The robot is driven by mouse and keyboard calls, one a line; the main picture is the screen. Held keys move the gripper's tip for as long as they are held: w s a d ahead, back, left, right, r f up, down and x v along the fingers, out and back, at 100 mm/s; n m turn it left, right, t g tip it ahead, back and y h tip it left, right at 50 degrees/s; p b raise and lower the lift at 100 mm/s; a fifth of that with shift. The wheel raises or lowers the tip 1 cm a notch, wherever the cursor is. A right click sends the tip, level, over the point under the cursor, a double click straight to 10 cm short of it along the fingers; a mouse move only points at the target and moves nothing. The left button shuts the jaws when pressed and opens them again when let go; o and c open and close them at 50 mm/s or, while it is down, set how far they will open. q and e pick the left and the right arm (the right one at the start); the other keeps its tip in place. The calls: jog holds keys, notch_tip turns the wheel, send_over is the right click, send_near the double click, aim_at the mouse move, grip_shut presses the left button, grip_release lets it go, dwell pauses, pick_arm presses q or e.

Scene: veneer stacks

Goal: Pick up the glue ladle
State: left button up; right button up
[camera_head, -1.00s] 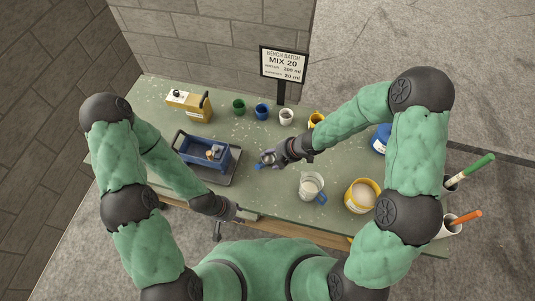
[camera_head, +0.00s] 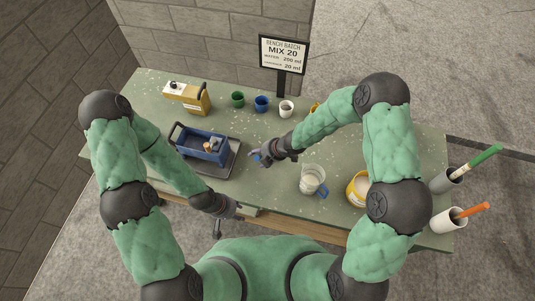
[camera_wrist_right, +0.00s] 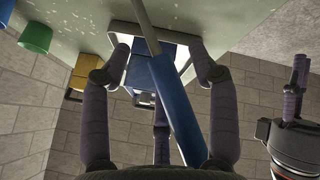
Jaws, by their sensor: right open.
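A tool with a long blue handle (camera_wrist_right: 178,105) and a thin grey shaft crosses the middle of the right wrist view; it looks like the glue ladle. Its lower end runs out of that view, so no bowl shows. In the head view only a small blue part (camera_head: 256,157) shows at the right fingertips. My right gripper (camera_head: 264,154) is open over the bench, with its fingers (camera_wrist_right: 163,68) on either side of the handle. My left gripper (camera_head: 230,208) is low at the bench's front edge; its finger gap is not clear.
A blue caddy (camera_head: 190,147) stands on a grey tray (camera_head: 222,170) to the left. A measuring jug (camera_head: 311,178) and a yellow tub (camera_head: 355,190) are to the right. A yellow container (camera_head: 190,98), several cups (camera_head: 261,102) and a sign (camera_head: 283,52) line the back.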

jog(key=shift+c, duration=1.4)
grip_shut()
jog(key=shift+r, duration=0.15)
